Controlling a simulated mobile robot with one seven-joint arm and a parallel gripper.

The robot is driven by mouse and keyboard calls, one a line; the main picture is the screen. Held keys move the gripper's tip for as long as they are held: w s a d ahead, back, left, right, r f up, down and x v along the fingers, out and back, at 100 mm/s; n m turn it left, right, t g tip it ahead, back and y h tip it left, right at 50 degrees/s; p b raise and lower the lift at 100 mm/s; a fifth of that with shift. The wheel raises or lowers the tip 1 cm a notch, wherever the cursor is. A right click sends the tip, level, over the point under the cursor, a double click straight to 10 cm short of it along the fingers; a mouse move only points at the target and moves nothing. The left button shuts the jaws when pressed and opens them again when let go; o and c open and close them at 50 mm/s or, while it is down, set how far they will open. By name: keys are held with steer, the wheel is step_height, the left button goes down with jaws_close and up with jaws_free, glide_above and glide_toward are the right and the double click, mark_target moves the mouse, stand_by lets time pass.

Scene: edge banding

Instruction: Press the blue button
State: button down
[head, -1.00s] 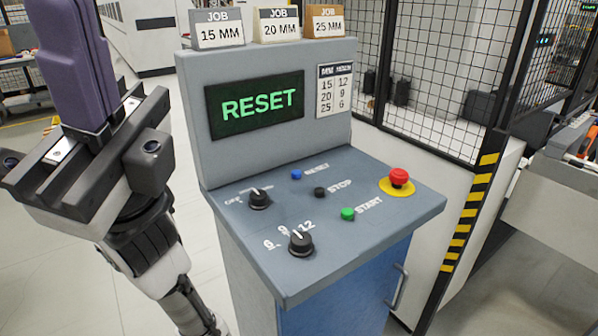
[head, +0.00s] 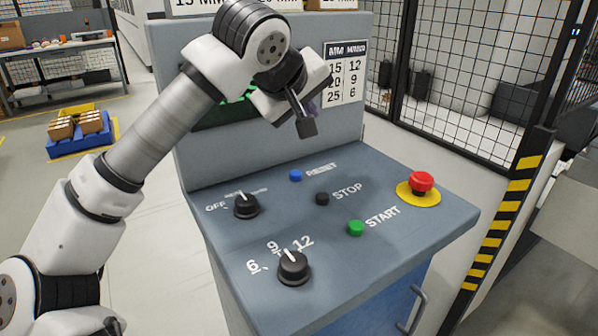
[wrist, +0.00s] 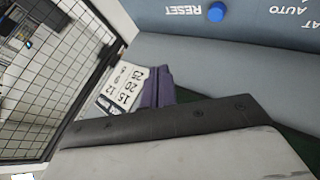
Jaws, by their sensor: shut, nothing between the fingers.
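The blue button (head: 295,175) sits on the sloped grey panel (head: 390,190), left of the word RESET. It also shows at the top of the wrist view (wrist: 216,12), beside the upside-down RESET label. My gripper (head: 306,128) is above and behind the button, near the upright screen face, apart from the button and panel. The fingers are shut and empty. In the wrist view, a purple part of my gripper (wrist: 158,90) shows near the middle. My arm hides most of the green-lettered screen (head: 225,112).
Also on the panel are a black STOP button (head: 322,199), a green START button (head: 355,228), a red mushroom button (head: 421,183) and two black knobs, one upper (head: 246,206) and one lower (head: 293,267). A mesh fence (head: 450,60) stands at the right.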

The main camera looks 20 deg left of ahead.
mark_target(295, 176)
steer(key=a, duration=0.1)
steer(key=a+f+y, duration=0.1)
steer(key=shift+w+a, duration=0.15)
steer(key=shift+a, duration=0.15)
steer(key=shift+f, duration=0.1)
step_height(295, 176, down, 8)
steer(key=b, duration=0.6)
steer(key=shift+f+b, duration=0.25)
steer(key=shift+b, duration=0.05)
stand_by(1.5)
steer(key=shift+f+b, duration=0.45)
steer(key=shift+b, duration=0.05)
steer(key=shift+f+b, duration=0.4)
steer(key=shift+f, duration=0.1)
stand_by(0.5)
steer(key=shift+r, duration=0.15)
steer(key=shift+r+p, duration=0.55)
steer(key=shift+r, duration=0.25)
